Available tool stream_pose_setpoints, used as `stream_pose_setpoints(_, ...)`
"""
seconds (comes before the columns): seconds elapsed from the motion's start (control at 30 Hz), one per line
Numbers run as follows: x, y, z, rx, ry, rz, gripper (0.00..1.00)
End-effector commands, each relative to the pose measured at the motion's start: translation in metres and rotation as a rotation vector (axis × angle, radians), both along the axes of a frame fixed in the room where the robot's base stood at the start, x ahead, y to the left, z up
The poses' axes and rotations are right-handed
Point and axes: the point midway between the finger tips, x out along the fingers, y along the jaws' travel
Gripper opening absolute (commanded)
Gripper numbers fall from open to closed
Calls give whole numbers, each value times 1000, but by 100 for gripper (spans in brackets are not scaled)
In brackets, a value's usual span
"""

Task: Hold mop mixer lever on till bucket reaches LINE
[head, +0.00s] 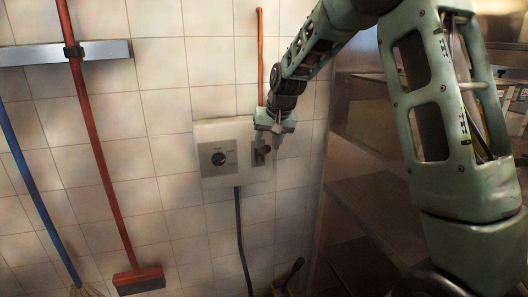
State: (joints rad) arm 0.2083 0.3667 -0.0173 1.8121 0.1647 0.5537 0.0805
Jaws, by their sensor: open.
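A white wall box, the mop mixer unit (206,163), is fixed to the tiled wall. No bucket or LINE mark can be made out.
A dark hose (241,235) hangs from the box. An orange pipe (260,50) runs above it. A steel shelf unit (365,205) stands close on the right.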

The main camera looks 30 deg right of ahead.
Motion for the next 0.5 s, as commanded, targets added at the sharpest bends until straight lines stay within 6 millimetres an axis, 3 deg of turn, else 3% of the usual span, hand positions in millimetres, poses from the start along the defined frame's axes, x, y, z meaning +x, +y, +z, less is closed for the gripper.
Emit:
stream_pose_setpoints(0.2,15,0,-33,2,3,0,45)
stream_pose_setpoints(0.5,23,-1,-51,0,0,0,45)
